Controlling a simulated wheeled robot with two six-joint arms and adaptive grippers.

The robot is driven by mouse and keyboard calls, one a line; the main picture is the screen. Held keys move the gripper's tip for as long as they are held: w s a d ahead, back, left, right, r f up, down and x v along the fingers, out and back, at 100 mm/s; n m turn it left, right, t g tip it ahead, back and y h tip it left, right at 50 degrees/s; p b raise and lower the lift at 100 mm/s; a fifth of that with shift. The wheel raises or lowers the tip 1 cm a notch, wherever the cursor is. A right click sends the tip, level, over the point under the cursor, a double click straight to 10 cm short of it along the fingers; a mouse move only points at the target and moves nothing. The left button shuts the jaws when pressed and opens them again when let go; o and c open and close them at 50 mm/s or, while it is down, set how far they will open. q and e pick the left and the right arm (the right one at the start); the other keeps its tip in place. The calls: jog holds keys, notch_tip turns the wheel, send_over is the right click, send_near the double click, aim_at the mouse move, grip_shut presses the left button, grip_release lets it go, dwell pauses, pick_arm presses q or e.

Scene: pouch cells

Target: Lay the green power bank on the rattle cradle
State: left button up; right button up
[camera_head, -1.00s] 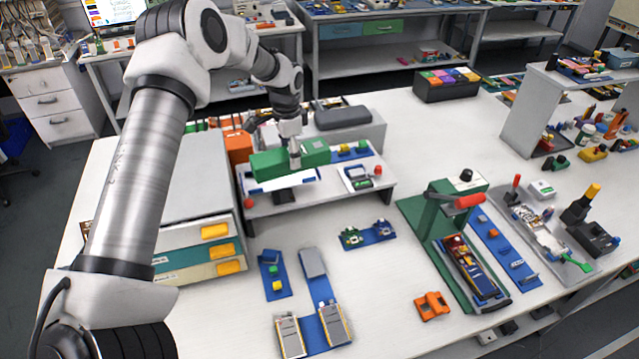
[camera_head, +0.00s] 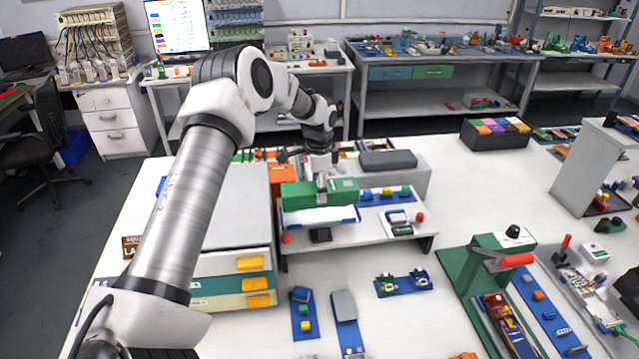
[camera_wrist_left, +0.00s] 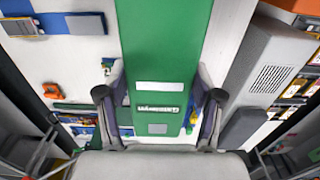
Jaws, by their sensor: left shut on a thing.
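The green power bank (camera_head: 340,190) is a long green box. My left gripper (camera_head: 322,188) is shut on it from above; in the left wrist view the power bank (camera_wrist_left: 165,45), with a white label, passes between the two fingers (camera_wrist_left: 160,112). It is level, over a white pad with blue ends (camera_head: 318,217) on a raised white shelf, which I take for the rattle cradle. The power bank hides the pad's back part. I cannot tell whether they touch. My right gripper is not in view.
A grey block (camera_head: 388,160) and an orange box (camera_head: 283,180) stand behind the shelf. The shelf's right part holds a small tray (camera_head: 402,228) and a red knob. A drawer unit (camera_head: 236,282) stands at left, a green lever press (camera_head: 485,265) at right.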

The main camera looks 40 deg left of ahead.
pick_arm(q)
jog(key=shift+f+b, duration=0.6)
jog(key=shift+f, duration=1)
jog(key=shift+p, duration=0.6)
jog(key=shift+f+b, duration=0.75)
jog(key=shift+f, duration=0.45)
jog(key=o, duration=1.6)
jog(key=shift+c, duration=0.2)
